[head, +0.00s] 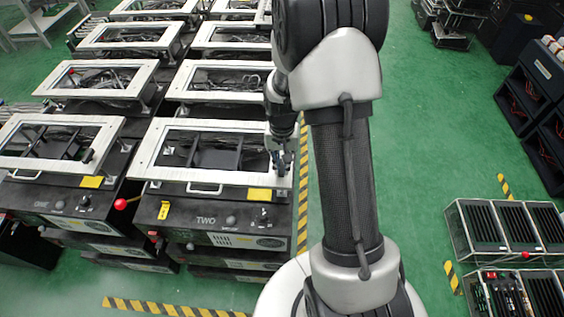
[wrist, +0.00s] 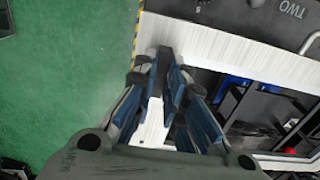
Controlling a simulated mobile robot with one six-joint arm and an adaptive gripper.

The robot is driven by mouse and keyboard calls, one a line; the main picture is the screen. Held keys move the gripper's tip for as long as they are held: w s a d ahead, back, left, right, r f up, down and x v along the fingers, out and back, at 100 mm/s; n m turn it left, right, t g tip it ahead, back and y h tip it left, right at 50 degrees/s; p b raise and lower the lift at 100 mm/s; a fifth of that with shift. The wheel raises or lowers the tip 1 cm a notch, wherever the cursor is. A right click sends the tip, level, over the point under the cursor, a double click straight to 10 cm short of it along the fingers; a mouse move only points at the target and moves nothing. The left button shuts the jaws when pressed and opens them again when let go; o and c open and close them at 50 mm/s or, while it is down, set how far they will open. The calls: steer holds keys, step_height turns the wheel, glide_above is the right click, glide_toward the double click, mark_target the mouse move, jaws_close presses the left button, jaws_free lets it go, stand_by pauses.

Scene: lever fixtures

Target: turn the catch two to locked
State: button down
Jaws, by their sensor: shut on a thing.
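The unit marked TWO (head: 206,220) stands in the front row, with a white-framed lid (head: 180,178) on top. My gripper (head: 281,158) is at the right side of this lid, pointing down at the white frame. In the wrist view my gripper (wrist: 166,72) has its blue-and-black fingers close together over the frame's edge (wrist: 230,45). I cannot tell the catch's angle.
Unit TWO's front has a silver handle (head: 204,189), a yellow tag (head: 259,194) and a knob (head: 231,220). A red ball-ended lever (head: 120,204) sticks out between the two units. More lidded units stand behind.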

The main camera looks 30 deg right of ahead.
mark_target(282, 166)
steer(key=c, duration=1.6)
jaws_free()
steer(key=shift+c, duration=0.2)
step_height(282, 166, up, 12)
